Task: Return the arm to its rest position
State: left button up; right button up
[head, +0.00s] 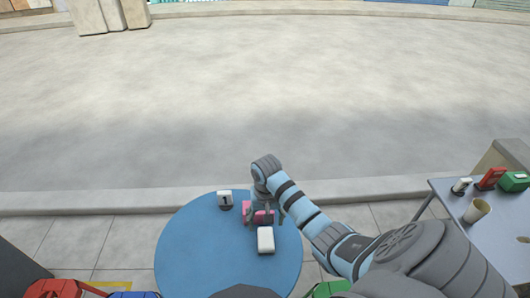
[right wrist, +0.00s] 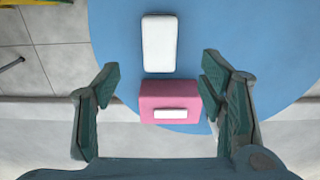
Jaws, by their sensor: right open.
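My right arm (head: 310,215) reaches out over the round blue table (head: 190,255). My right gripper (head: 258,213) is at its far side, pointing down over a pink box (head: 269,217). In the right wrist view the right gripper (right wrist: 160,86) is open, with one finger on each side of the pink box (right wrist: 150,92) and a gap on the left. I cannot tell whether the right finger touches the box. The box has a white label (right wrist: 170,114). My left gripper is not in view.
A white block (head: 265,240) lies close to the pink box. A white block marked 1 (head: 225,200) stands at the left.

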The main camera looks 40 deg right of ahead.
jog(key=s+a+f+n+t, duration=0.25)
jog(key=s+a+n, duration=0.3)
jog(key=s, duration=0.45)
jog(key=s+a+r+n+t+h, duration=0.1)
jog(key=s+a+r+n, duration=0.3)
jog(key=s, duration=0.5)
notch_tip(320, 180, down, 12)
jog(key=s+d+m+g+p, duration=0.1)
jog(key=s+d+m+p, duration=0.1)
jog(key=p, duration=0.4)
jog(key=s+f+g+p, duration=0.1)
jog(key=s+f+p, duration=0.4)
jog(key=s, duration=0.9)
notch_tip(320, 180, down, 3)
jog(key=shift+d+f, duration=0.15)
jog(key=shift+d, duration=0.15)
